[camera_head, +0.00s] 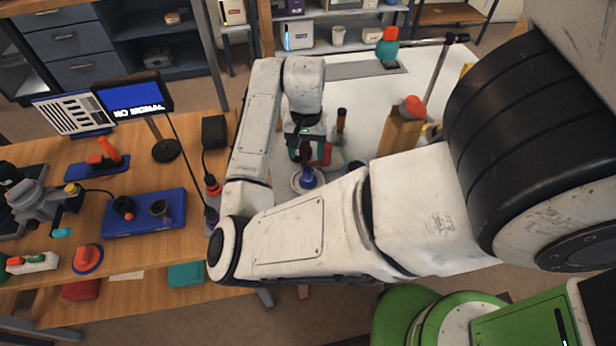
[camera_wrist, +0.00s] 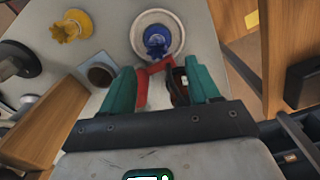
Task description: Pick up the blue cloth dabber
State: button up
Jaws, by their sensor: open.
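A blue dabber (camera_wrist: 157,40) sits on a round white dish (camera_wrist: 140,24) in the wrist view, just beyond my fingertips. In the head view the dabber (camera_head: 307,179) shows on the same dish (camera_head: 296,184), on the white table below my gripper (camera_head: 309,155). My gripper (camera_wrist: 160,68) has teal fingers spread apart, not touching the dabber. A red piece (camera_wrist: 142,88) and a dark brown, round-ended item (camera_wrist: 179,88) show between the fingers; I cannot tell whether they touch them. My arm hides part of the table in the head view.
A dark bottle (camera_head: 341,120) stands behind my gripper. The wooden bench (camera_head: 140,160) at left is cluttered.

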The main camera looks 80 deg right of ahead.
aim_at(308, 170)
notch_tip(308, 170, down, 4)
jog(key=shift+f, duration=0.1)
jog(key=shift+s+a+f+p, duration=0.15)
jog(key=shift+f+p, duration=0.35)
jog(key=shift+f, duration=2.05)
jog(key=shift+c, duration=0.3)
jog(key=c, duration=1.1)
